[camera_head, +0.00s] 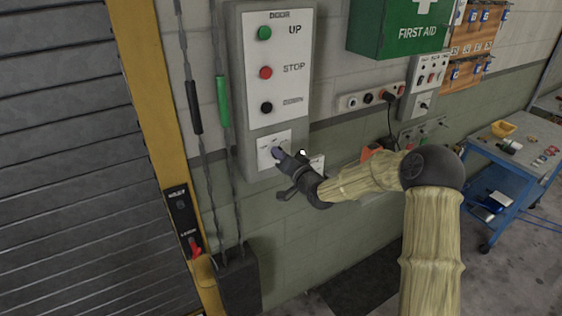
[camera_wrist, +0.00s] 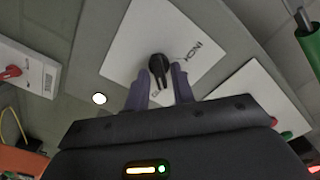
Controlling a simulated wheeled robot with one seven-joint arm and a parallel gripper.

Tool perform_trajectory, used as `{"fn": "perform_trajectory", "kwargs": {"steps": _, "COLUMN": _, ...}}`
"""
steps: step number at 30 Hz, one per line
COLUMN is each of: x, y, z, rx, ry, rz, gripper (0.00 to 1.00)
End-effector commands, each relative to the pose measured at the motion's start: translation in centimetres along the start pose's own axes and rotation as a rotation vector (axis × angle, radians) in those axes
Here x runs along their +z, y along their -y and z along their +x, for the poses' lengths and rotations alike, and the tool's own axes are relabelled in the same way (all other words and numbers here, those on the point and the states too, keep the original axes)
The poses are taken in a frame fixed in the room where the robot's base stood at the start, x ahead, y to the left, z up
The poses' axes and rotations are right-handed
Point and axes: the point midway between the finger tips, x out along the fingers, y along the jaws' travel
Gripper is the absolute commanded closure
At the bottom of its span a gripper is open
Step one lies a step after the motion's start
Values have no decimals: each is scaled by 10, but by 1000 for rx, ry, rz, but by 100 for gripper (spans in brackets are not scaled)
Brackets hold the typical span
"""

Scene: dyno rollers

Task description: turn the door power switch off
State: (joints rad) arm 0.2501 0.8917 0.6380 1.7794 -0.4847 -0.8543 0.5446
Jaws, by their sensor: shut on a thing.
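The door power switch is a black rotary knob (camera_wrist: 158,66) on a white plate (camera_wrist: 175,40). In the head view the plate (camera_head: 262,147) sits at the bottom of the grey door control box (camera_head: 243,95), below the UP, STOP and DOWN buttons. My gripper (camera_wrist: 160,85) has one finger on each side of the knob and is shut on it. In the head view my gripper (camera_head: 278,154) reaches the plate and hides the knob. Part of the lettering beside the knob shows in the wrist view, but I cannot tell the switch setting.
A black handle (camera_head: 194,107) and a green handle (camera_head: 223,102) hang on cords left of the box. A yellow door post (camera_head: 150,110) stands farther left. A green first aid box (camera_head: 400,28) and a socket strip (camera_head: 370,98) are on the wall to the right. A blue cart (camera_head: 510,170) stands at far right.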

Motion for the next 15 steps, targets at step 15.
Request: {"fn": "perform_trajectory", "kwargs": {"steps": 15, "x": 6, "y": -2, "z": 0, "rx": -2, "ry": -4, "rz": -419, "gripper": 98}}
